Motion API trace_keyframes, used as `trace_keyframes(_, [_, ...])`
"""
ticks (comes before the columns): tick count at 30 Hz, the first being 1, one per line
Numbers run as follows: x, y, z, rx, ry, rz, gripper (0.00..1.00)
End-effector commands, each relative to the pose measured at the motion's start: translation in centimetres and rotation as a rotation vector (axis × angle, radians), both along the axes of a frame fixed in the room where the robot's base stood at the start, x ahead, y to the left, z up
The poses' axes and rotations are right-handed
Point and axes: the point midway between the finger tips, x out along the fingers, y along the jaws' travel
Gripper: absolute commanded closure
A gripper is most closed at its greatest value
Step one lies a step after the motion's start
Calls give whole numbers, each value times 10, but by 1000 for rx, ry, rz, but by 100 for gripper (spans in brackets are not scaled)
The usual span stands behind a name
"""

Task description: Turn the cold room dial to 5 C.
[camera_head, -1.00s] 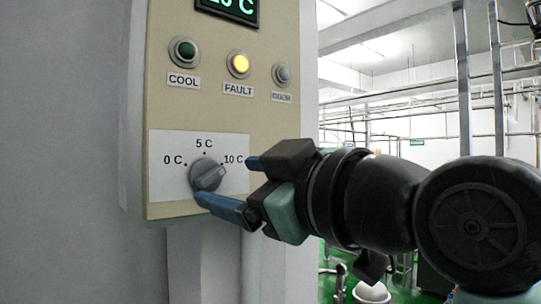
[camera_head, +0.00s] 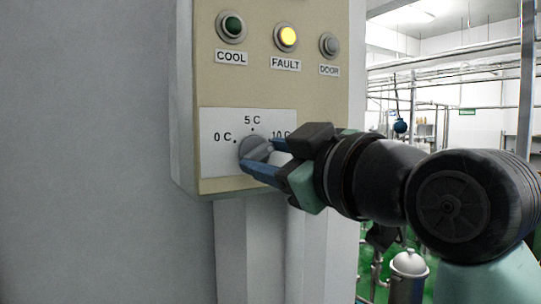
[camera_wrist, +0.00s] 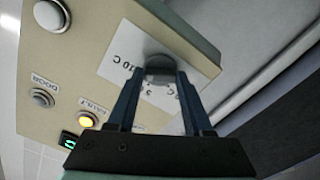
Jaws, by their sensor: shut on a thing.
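The grey cold room dial (camera_head: 256,147) sits on a white plate (camera_head: 216,170) marked 0 C, 5 C and 10 C, low on the beige control panel (camera_head: 243,83). My gripper (camera_head: 262,158) reaches in from the right with its blue fingers on either side of the dial. In the wrist view the dial (camera_wrist: 160,72) is between the two fingertips (camera_wrist: 160,80), and the gripper is shut on it. The fingers partly cover the dial and the 10 C mark, so I cannot tell exactly where the pointer stands.
Above the dial are a dark green COOL lamp (camera_head: 231,26), a lit yellow FAULT lamp (camera_head: 287,38) and a grey DOOR lamp (camera_head: 329,44). A plain grey wall (camera_head: 85,150) stands left. Pipes and a metal vessel (camera_head: 408,275) are at the right.

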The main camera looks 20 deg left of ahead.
Motion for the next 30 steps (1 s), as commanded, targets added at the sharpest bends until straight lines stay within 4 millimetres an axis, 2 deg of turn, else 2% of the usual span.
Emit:
trace_keyframes(1, [0, 0, 0, 0, 0, 1, 91])
trace_keyframes(3, [0, 0, 0, 0, 0, 1, 100])
trace_keyframes(14, [0, 0, -2, -37, -45, 0, 100])
trace_keyframes(30, [0, 0, -3, -309, -394, -1, 100])
